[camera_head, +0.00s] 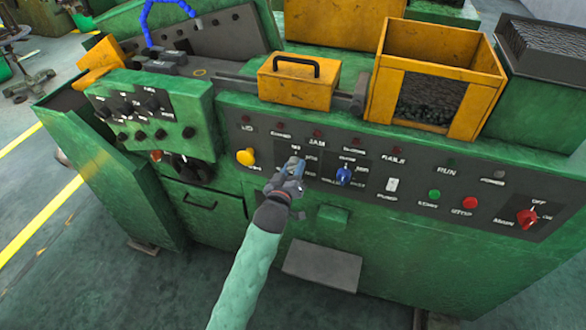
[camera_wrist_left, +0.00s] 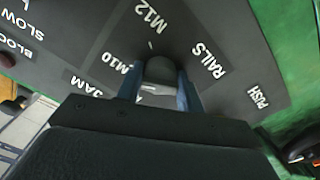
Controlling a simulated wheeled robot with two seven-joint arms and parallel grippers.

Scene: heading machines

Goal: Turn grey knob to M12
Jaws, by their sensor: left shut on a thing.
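The grey knob (camera_wrist_left: 160,70) sits on the dark control panel between the M10 label (camera_wrist_left: 124,72) and the RAILS label (camera_wrist_left: 208,60), with the M12 label (camera_wrist_left: 150,17) above it in the left wrist view. My left gripper (camera_wrist_left: 160,92) is shut on the knob, one blue finger on each side. In the head view my left gripper (camera_head: 292,170) is at the panel and covers the knob. The knob's pointer is not clear, so I cannot tell which label it faces. My right gripper is not in view.
A blue knob (camera_head: 344,175) is right of my gripper, and a yellow button (camera_head: 245,157) is left. Yellow boxes stand above the panel.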

